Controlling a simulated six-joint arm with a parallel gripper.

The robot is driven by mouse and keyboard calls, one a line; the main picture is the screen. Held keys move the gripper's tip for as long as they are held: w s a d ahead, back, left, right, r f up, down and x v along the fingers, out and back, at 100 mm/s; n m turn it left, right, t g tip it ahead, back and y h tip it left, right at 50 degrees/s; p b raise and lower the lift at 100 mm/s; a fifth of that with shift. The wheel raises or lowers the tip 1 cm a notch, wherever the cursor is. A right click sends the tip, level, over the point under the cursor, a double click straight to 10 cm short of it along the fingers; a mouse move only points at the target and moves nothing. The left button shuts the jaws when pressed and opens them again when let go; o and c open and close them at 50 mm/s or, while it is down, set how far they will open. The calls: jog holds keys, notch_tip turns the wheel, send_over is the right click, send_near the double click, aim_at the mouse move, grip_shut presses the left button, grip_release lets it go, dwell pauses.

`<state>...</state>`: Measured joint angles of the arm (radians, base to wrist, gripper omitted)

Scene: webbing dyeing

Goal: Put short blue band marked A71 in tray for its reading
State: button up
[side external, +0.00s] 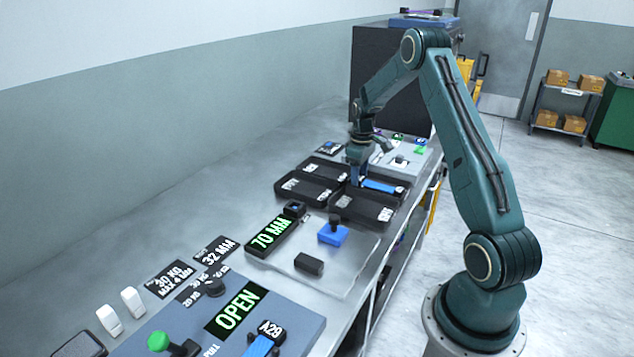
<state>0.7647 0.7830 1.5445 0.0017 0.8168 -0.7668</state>
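A short blue band (380,186) lies in or just above the far right black tray (408,182) of a group of black trays. It has a dark end piece on its right whose marking is too small to read. My gripper (359,182) points down at the band's left end. Its fingers are too small to tell whether they are shut on the band. The other trays are the far left tray (310,163), near left tray (283,183) and near right tray (388,219); their labels are unreadable. A display (272,237) reads 70 MM.
A blue block (333,236) with a dark knob and a black block (309,263) sit on a pale plate near the display. In front, a panel shows OPEN (237,309), and another blue band (258,347) has a dark A29 tag.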

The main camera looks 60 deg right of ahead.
jog(key=shift+o, duration=0.6)
jog(key=shift+r, duration=0.1)
notch_tip(320, 180, up, 12)
dwell(0.4)
jog(key=shift+r, duration=0.1)
dwell(0.4)
